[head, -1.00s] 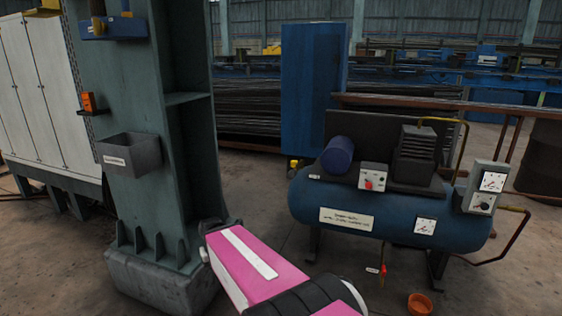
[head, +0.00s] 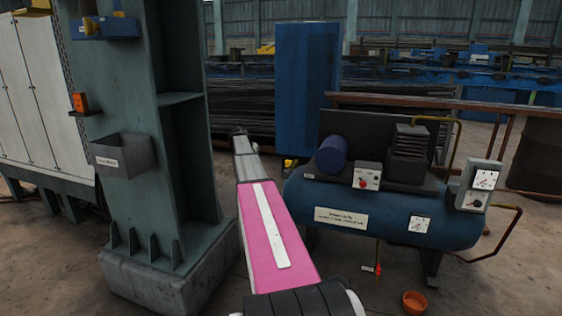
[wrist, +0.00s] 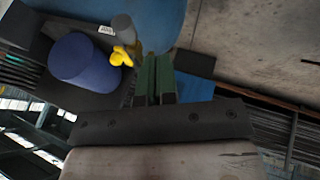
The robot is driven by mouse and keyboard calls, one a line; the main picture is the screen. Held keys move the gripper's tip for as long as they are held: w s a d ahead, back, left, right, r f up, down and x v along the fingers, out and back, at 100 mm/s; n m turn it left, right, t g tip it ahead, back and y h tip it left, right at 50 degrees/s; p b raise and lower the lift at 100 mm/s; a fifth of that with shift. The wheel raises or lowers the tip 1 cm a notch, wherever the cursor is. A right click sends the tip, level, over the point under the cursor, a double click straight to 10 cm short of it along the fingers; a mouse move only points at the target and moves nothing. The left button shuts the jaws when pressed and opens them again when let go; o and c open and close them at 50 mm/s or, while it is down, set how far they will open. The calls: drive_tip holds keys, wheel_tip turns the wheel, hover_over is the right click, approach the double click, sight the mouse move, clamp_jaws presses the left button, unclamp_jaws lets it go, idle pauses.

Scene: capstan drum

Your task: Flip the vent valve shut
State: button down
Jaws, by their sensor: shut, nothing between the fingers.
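A yellow valve handle (wrist: 122,56) sits on a grey fitting (wrist: 123,27) in the wrist view, beside the blue tank (wrist: 154,20). A small yellow part (head: 289,164) also shows by the tank's left end in the head view, partly hidden and too small to read its position. My gripper (wrist: 155,62) is shut and empty, its green fingers just right of the yellow handle. I cannot tell whether they touch it. In the head view my gripper cannot be made out. A red-handled valve (head: 378,268) hangs below the tank (head: 390,220).
The blue motor (wrist: 86,62) stands left of my fingers in the wrist view. In the head view a green column with a grey bin (head: 122,155) stands left of my arm. A blue cabinet (head: 307,90) is behind the tank. An orange bowl (head: 414,302) lies on the floor.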

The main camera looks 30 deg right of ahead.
drive_tip(key=w+d+r+m+h, duration=0.1)
drive_tip(key=w+d+r, duration=0.2)
drive_tip(key=d+r, duration=0.2)
drive_tip(key=shift+w+d, duration=0.15)
drive_tip(key=shift+d, duration=0.75)
drive_tip(key=s+d+f, duration=0.2)
drive_tip(key=d+f, duration=0.6)
drive_tip(key=shift+s+d, duration=0.4)
drive_tip(key=shift+s, duration=0.1)
